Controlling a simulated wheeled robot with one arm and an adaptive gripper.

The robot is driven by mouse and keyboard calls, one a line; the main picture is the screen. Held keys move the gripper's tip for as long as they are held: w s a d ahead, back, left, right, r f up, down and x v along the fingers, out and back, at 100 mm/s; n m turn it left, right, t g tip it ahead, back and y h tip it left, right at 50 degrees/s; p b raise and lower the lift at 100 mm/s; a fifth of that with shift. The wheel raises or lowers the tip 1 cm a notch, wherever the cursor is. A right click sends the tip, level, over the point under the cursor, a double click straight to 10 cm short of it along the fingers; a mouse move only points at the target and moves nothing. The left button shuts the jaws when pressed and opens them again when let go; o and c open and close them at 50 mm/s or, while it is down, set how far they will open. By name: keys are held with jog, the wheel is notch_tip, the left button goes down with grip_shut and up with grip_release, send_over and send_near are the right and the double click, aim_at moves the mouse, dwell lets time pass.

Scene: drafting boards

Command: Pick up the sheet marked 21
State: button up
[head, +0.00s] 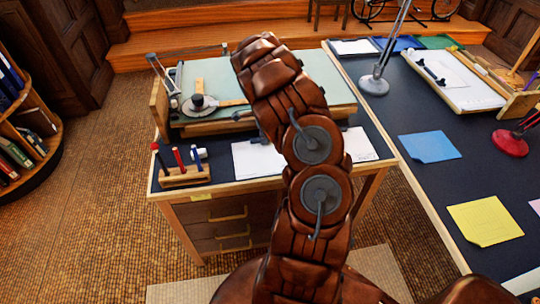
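No number 21 can be read on any sheet in the head view. A white sheet (254,160) lies on the left desk, partly covered by my arm, and another white sheet (360,144) shows just right of the arm. A blue sheet (429,147) and a yellow sheet (485,220) lie flat on the right table. White (353,47), blue (398,44) and green (437,42) sheets lie at its far end. My arm rises through the middle of the picture over the left desk. My gripper cannot be seen.
A drafting board (320,72) with a drafting tool (199,103) covers the back of the left desk. A pen stand (183,175) is at its front left corner. A grey lamp (375,84), a red lamp base (510,143) and a second board (482,92) stand on the right table.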

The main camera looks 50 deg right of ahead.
grip_shut()
jog(key=shift+r+b, duration=0.3)
jog(key=shift+r, duration=0.35)
jog(key=shift+r, duration=0.65)
jog(key=shift+s+a+r, duration=0.1)
jog(key=shift+s+r, duration=0.05)
jog(key=shift+r, duration=0.6)
jog(key=shift+s+a+r, duration=0.1)
jog(key=shift+r, duration=0.7)
jog(key=shift+s+a+r, duration=0.1)
jog(key=shift+s+r, duration=0.05)
jog(key=shift+r, duration=0.6)
jog(key=shift+r, duration=0.1)
